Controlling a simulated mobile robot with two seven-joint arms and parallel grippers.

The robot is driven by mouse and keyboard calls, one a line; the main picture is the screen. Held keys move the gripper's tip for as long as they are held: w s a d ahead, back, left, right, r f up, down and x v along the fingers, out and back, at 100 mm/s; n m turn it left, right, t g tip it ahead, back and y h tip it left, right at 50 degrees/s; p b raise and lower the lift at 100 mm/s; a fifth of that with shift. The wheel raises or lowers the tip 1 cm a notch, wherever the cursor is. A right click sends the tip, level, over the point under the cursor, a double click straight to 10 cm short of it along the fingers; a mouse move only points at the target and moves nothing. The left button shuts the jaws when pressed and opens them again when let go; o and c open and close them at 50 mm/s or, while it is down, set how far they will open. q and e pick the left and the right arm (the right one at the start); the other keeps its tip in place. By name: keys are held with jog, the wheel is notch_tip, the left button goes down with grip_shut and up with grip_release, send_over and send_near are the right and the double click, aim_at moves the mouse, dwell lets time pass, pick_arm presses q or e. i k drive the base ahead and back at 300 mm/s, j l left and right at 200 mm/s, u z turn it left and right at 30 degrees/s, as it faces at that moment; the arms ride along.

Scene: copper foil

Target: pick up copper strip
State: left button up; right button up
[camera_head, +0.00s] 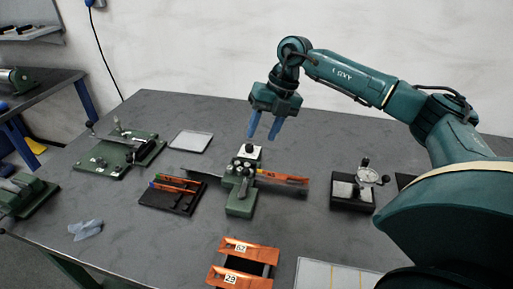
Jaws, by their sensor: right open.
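A copper-coloured strip (283,178) sticks out to the right from a small green fixture (241,190) in the middle of the table. More copper-coloured strips (178,184) lie in a black holder (186,208) to its left, with green and blue ends. Two wider copper pieces, labelled 52 (262,251) and 29 (255,284), lie on a dark frame near the front. My right gripper (264,134) is open and empty, with blue fingers pointing down, above the table and behind the green fixture. My left gripper is not in view.
A green device with a lever (112,152) and a pale tray (191,141) stand at the back left. A gauge on a dark base (352,192) stands at right. A crumpled blue-grey cloth (86,229) lies at front left. A pale panel (322,275) lies at front right.

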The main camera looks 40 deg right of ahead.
aim_at(275, 175)
jog(key=k, duration=0.95)
